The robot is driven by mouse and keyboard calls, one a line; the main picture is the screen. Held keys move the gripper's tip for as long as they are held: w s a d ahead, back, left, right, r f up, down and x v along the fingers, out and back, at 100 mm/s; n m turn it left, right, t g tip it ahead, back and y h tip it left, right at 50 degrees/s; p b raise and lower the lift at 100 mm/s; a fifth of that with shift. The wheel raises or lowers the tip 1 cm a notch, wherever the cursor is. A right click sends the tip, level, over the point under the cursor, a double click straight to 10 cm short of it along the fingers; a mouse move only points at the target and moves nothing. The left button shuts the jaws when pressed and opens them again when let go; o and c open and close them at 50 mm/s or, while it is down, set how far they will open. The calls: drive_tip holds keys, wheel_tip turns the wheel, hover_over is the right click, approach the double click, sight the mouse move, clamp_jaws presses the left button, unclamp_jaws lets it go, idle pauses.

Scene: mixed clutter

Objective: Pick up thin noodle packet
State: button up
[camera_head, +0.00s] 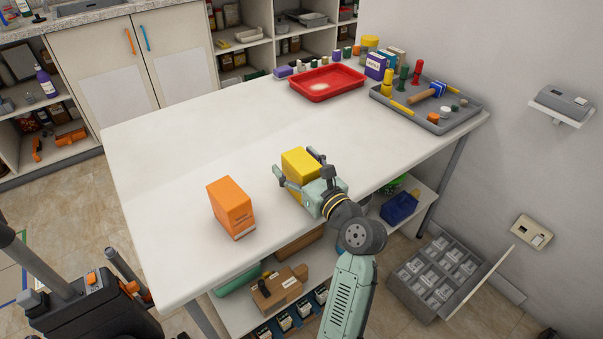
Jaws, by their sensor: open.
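A yellow box-shaped packet (299,160) stands on the white table near its front edge. My gripper (300,172) is open at this packet, with one finger at its left side and the other at its right. The gripper hides the packet's lower front, and I cannot tell whether the fingers touch it. An orange box-shaped packet (231,208) with small print stands upright to the left, apart from the gripper. The print is too small to read, so I cannot tell which of the two is the thin noodle packet.
The white table (180,140) is clear at its left and middle. A red tray (327,92) lies at the back. A grey tray (455,127) with a hammer and pegs lies at the right. Several small items line the back edge. An open drawer (437,285) stands below right.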

drive_tip(key=shift+c, duration=0.6)
drive_tip(key=c, duration=1.2)
drive_tip(key=shift+o, duration=0.2)
drive_tip(key=shift+r, duration=0.1)
